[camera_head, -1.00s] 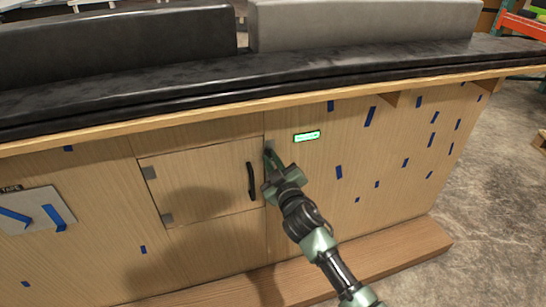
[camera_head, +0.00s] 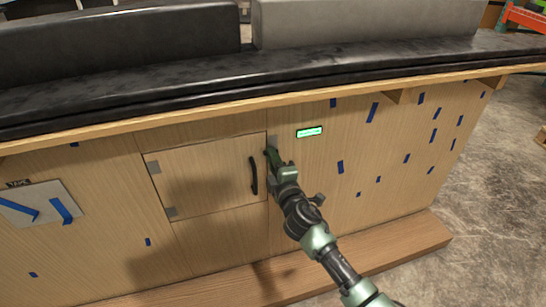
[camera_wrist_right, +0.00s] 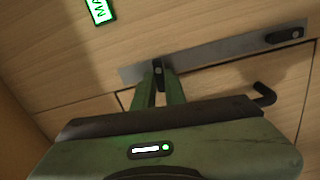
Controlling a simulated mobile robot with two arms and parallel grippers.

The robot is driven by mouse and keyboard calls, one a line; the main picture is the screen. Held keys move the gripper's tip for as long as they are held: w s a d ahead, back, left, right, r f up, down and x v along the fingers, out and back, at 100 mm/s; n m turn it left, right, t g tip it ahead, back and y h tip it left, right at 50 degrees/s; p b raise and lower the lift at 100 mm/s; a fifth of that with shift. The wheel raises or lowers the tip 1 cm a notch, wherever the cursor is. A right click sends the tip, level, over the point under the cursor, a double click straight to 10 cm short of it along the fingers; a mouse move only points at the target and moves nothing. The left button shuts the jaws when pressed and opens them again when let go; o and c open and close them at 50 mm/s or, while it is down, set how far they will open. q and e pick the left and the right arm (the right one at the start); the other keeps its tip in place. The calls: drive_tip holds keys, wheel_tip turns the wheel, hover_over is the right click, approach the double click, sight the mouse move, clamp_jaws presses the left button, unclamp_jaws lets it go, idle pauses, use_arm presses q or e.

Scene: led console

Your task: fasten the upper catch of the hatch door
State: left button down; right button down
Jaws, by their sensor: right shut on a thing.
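The closed wooden hatch door (camera_head: 208,178) is in the left half of the head view, with a black handle (camera_head: 253,175) near its right edge. A grey metal strip (camera_wrist_right: 215,54) runs along the door's edge in the right wrist view. My right gripper (camera_head: 270,153) is at the upper right corner of the door. In the wrist view its fingers (camera_wrist_right: 159,82) are shut on a small dark catch (camera_wrist_right: 158,68) on the strip, mostly hidden between them. A second black catch (camera_wrist_right: 285,35) sits toward the strip's other end. My left gripper is not in view.
A small green-lit display (camera_head: 310,132) is on the panel right of the door. A black countertop (camera_head: 200,92) overhangs above. A wooden ledge (camera_head: 395,248) runs along the panel's foot. Blue tape pieces dot the panel.

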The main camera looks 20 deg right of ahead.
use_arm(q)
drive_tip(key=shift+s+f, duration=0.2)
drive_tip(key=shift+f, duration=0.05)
use_arm(e)
drive_tip(key=shift+n, duration=0.6)
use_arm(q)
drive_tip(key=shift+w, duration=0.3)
use_arm(e)
drive_tip(key=shift+f, duration=0.1)
drive_tip(key=c, duration=1.5)
unclamp_jaws()
drive_tip(key=shift+a, duration=0.1)
drive_tip(key=shift+o, duration=0.2)
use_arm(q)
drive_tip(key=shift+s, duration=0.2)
use_arm(e)
drive_tip(key=shift+s, duration=0.1)
